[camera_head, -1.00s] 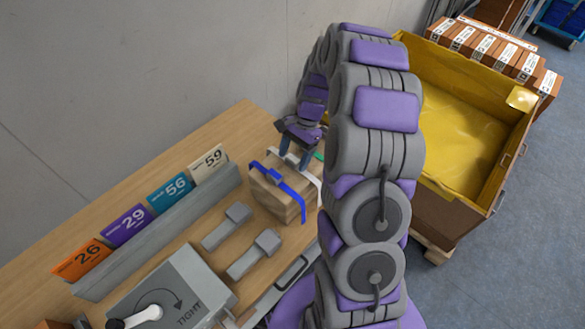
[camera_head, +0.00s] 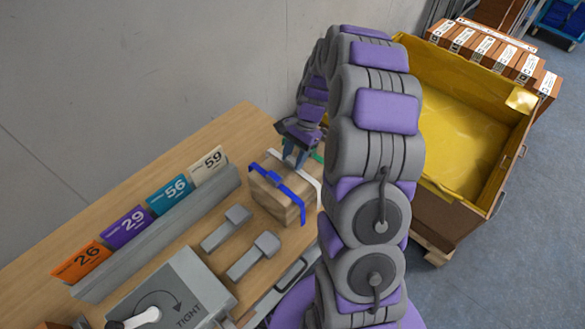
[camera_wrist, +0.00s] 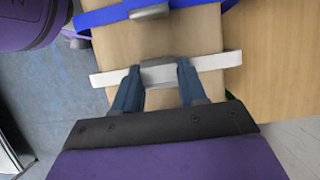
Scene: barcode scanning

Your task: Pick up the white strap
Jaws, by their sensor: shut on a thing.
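The white strap (camera_wrist: 218,61) runs across a wooden block (camera_wrist: 165,34), with a grey buckle (camera_wrist: 159,72) near its middle in the wrist view. My gripper (camera_wrist: 160,77) has its two blue fingers at either side of the buckle, shut on the white strap there. In the head view my gripper (camera_head: 294,158) reaches down over the far part of the block (camera_head: 279,199).
A grey rack (camera_head: 165,235) holds numbered cards on the wooden table (camera_head: 75,220). Two grey tools (camera_head: 253,256) and a machine marked TIGHT (camera_head: 172,290) lie in front. A yellow-lined bin (camera_head: 455,150) stands right of my arm. A wall closes off the back.

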